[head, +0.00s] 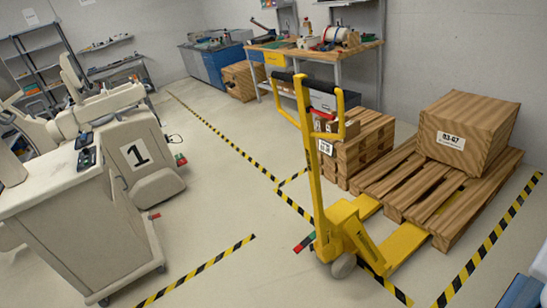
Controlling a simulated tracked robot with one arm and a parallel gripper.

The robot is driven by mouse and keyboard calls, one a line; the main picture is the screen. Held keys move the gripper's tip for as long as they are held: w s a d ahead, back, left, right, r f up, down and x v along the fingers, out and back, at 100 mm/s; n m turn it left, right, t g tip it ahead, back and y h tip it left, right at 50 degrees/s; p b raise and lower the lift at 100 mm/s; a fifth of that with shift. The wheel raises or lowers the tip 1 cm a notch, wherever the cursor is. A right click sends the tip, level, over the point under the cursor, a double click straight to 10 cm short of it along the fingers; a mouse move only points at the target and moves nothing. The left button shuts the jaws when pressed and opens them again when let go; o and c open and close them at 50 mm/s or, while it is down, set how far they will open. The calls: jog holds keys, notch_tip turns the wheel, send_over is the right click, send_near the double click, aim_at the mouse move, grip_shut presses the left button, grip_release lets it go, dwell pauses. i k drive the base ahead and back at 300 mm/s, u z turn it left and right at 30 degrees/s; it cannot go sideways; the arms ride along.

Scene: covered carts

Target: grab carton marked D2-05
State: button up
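I see no label that I can read as D2-05. A large wood-coloured box (468,132) on the pallet at the right has a white label that seems to read 03-G7. A small brown carton (322,122) sits on stacked wooden crates behind the yellow pallet jack, partly hidden by its handle. A white label (325,147) below it is too small to read. My gripper is not in view.
A yellow pallet jack (345,222) stands at the wooden pallet (405,187). Behind are a workbench (340,53), blue cabinets (215,65) and shelving (38,60). Striped tape crosses the open floor between (225,190).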

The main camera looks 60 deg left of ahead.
aim_at(320, 121)
jog(key=u, duration=1.45)
jog(key=k, duration=0.75)
jog(key=u, duration=0.25)
jog(key=i, duration=1.4)
jog(key=u, duration=0.7)
jog(key=i, duration=1.3)
jog(key=z, duration=0.25)
